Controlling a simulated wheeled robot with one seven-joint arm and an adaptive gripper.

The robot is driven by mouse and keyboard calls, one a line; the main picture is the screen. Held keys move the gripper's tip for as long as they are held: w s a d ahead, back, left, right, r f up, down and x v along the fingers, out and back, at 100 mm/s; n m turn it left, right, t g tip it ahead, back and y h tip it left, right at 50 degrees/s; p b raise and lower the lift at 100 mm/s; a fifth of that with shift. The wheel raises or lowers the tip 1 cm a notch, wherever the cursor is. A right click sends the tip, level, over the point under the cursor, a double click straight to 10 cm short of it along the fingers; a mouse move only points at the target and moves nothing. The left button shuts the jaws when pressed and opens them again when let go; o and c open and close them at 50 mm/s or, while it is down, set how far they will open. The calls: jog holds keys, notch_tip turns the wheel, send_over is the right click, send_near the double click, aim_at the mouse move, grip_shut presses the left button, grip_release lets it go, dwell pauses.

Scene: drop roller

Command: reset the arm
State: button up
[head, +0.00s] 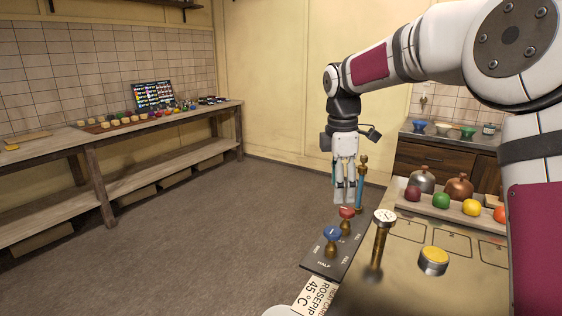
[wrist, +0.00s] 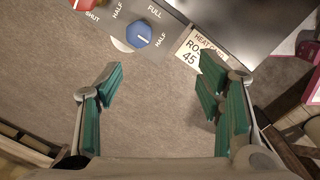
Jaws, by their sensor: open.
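My gripper (head: 345,182) hangs from my arm above the floor, pointing down, near the back left edge of the metal counter. In the wrist view my gripper (wrist: 160,95) is open, its green finger pads wide apart with only floor between them. A blue knob (head: 332,234) and a red knob (head: 347,213) stand on a dark panel at the counter's left edge. The blue knob also shows in the wrist view (wrist: 139,34), ahead of the fingers and apart from them.
The metal counter (head: 405,250) carries a dial gauge (head: 385,217), a yellow button (head: 434,258) and a tray of coloured balls. A blue-and-brass column (head: 361,185) stands close beside my gripper. A long wooden bench (head: 60,150) runs along the left wall. The floor between is clear.

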jog(key=s+r+m+t+h, duration=0.1)
jog(key=s+r+m, duration=0.3)
jog(key=s, duration=0.6)
jog(key=s+r+m+t, duration=0.1)
jog(key=s+r+m, duration=0.25)
jog(key=s, duration=0.55)
jog(key=s+f+m+t+p, duration=0.1)
jog(key=s+f+m, duration=0.1)
jog(key=s+m, duration=0.3)
jog(key=s+d+f+m+y, duration=0.1)
jog(key=s+f+m, duration=0.2)
jog(key=s, duration=0.9)
jog(key=shift+s+f+m+t+y+p, duration=0.2)
jog(key=shift+s+m+t+y+p, duration=0.15)
jog(key=shift+m, duration=0.7)
